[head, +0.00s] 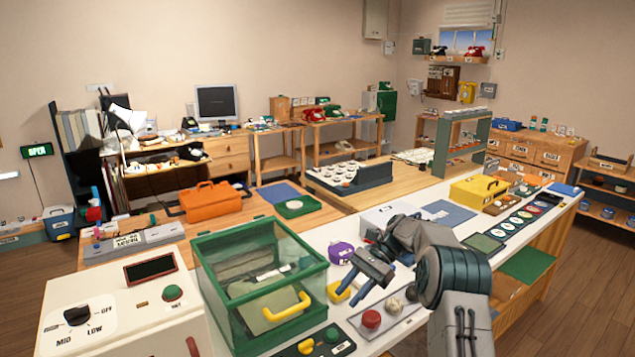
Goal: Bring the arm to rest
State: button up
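My arm reaches in from the bottom right and bends over the white worktop (405,318). My gripper (350,293) points down and to the left, just right of a green-framed glass box (262,238). Its two bluish fingers look apart, and I see nothing between them. A small yellow object (333,292) shows beside the left fingertip; I cannot tell whether they touch. My forearm hides part of the worktop behind it.
A white panel with a dial (105,310) stands at left. A purple round object (341,253), a red button (371,318) and a yellow toolbox (479,190) are on the worktop around my arm.

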jog(key=s+r+n+t+h, duration=0.2)
jog(key=s+r+t+h, duration=0.15)
jog(key=s+r, duration=0.4)
jog(key=s+d+n+t+h, duration=0.2)
jog(key=s+d+n+t, duration=0.1)
jog(key=s, duration=0.9)
jog(key=s+d+n+t+h, duration=0.3)
jog(key=s+n, duration=0.2)
jog(key=s, duration=0.8)
jog(key=shift+s+r+h, duration=0.15)
jog(key=shift+s+h, duration=0.05)
jog(key=shift+h, duration=0.15)
